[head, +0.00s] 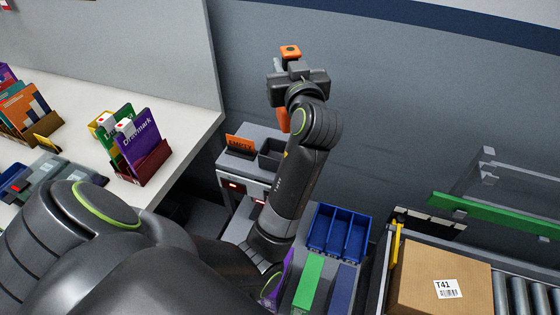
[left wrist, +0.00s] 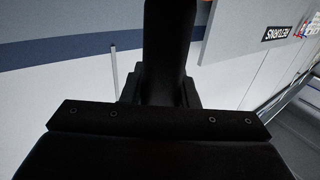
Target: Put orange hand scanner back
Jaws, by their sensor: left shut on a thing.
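My left gripper (head: 292,78) is raised in front of the grey wall and shut on the orange hand scanner (head: 290,51). An orange end of the scanner shows above the gripper, and another orange part shows below it; the gripper hides the middle. In the left wrist view a dark upright shape fills the centre, too dark to make out. Below the gripper stands a grey unit (head: 247,137) with an orange card (head: 240,146) reading "EMPTY", a dark open holder (head: 270,153) and small red lights. The scanner is apart from this unit. My right gripper is not in view.
A white table (head: 190,98) at left bears card racks (head: 146,165). Blue bins (head: 337,231) stand right of my arm. A cardboard box (head: 436,272) labelled T41 sits by rollers (head: 520,293) at right, near a green rail (head: 495,213). The air around the gripper is clear.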

